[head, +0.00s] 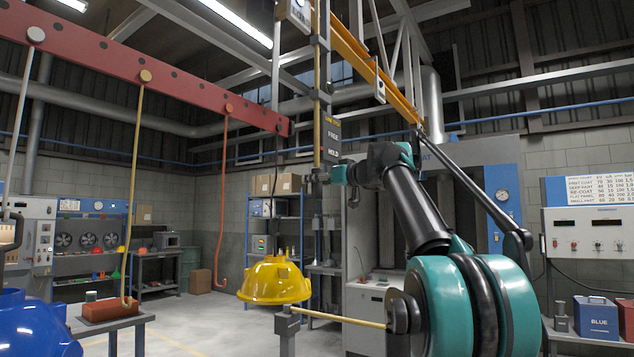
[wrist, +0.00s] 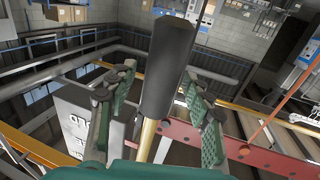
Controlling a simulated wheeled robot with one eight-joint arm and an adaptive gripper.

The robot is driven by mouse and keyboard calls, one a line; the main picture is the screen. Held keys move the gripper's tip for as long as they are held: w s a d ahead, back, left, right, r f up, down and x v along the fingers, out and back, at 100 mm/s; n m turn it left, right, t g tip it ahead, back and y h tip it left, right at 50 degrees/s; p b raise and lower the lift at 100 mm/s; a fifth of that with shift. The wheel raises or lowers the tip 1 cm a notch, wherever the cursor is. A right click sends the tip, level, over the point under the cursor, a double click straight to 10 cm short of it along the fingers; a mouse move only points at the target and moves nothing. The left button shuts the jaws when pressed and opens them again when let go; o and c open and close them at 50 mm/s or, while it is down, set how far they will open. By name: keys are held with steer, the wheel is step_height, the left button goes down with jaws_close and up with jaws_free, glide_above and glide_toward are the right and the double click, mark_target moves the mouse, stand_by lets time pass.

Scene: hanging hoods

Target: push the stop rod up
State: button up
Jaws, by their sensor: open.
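The stop rod (head: 317,110) is a thin yellow upright rod beside a dark sign (head: 332,138) reading FREE and HOLD. In the wrist view, which is upside down, its dark cylindrical grip (wrist: 168,68) and the yellow rod (wrist: 148,140) lie between the fingers. My gripper (head: 322,175) is at the rod just below the sign; in the wrist view my gripper (wrist: 160,100) has its green-padded fingers apart on both sides of the grip. A gap shows on each side. A yellow hood (head: 276,280) hangs below and left of the rod.
A red rail (head: 160,78) with hanging cords crosses the upper left, and a yellow beam (head: 360,60) runs overhead. A blue hood (head: 35,325) is at lower left. A grey post (head: 288,328) stands in front of the yellow hood. A grey cabinet (head: 372,240) stands behind my arm.

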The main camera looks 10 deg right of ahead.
mark_target(321, 169)
steer(key=shift+c, duration=0.6)
jaws_close()
steer(key=shift+r, duration=1.6)
steer(key=shift+o, duration=0.6)
jaws_free()
